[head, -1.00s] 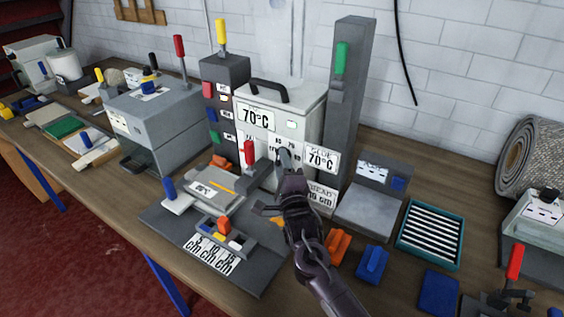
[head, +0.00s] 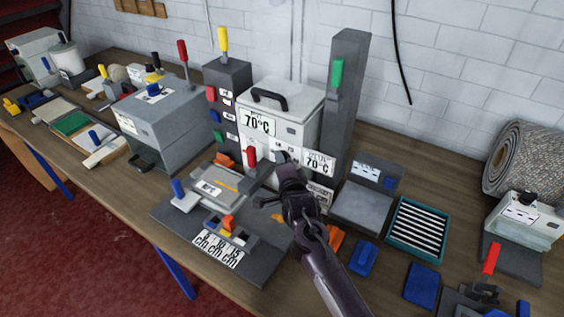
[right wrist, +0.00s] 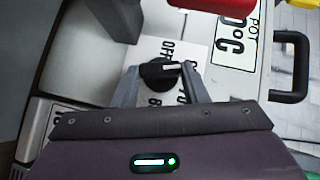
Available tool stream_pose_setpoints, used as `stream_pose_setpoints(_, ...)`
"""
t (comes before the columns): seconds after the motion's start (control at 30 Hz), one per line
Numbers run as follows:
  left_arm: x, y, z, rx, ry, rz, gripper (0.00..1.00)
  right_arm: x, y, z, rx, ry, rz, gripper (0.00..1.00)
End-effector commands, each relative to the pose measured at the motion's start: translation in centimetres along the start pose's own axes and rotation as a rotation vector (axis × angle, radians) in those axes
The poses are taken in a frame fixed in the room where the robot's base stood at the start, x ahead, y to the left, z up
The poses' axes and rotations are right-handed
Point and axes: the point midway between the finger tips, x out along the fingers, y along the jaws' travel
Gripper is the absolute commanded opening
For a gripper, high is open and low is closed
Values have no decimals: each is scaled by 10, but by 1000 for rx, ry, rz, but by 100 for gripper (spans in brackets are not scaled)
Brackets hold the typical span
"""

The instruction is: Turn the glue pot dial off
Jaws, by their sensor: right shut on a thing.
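The glue pot (head: 305,110) is a pale box with a black handle and a "70°C" plate, standing mid-bench. Its round black dial (right wrist: 155,74) shows in the right wrist view, with a white pointer line toward the picture's right. "OFF" is printed above the dial and numbers below it. My right gripper (right wrist: 159,76) is shut on the dial, one finger on each side. In the head view my right gripper (head: 281,158) reaches the pot's front and hides the dial. My left gripper is not in view.
A red-handled lever (head: 251,156) stands close to the left of my right gripper. A tall grey column (head: 345,110) with a green handle stands right of the pot. A grey plate machine (head: 245,262) lies in front. A teal tray (head: 418,229) is at the right.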

Motion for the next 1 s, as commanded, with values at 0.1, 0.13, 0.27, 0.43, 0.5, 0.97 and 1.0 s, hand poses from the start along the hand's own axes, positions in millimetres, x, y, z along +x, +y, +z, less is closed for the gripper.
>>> stream_pose_setpoints(0.1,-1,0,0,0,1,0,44,0,2,1,-4,-1,8,17)
stream_pose_setpoints(0.13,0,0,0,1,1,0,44,0,2,1,-5,-1,8,17)
stream_pose_setpoints(0.27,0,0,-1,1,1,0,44,0,3,1,-4,-1,8,17)
stream_pose_setpoints(0.43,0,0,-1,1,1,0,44,0,3,1,-4,-1,8,48)
stream_pose_setpoints(0.5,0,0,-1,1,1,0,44,0,2,1,-4,-1,7,57)
stream_pose_setpoints(0.97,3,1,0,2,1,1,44,-9,3,1,-3,0,5,62)
stream_pose_setpoints(1.0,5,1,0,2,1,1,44,-13,3,1,-2,0,5,62)
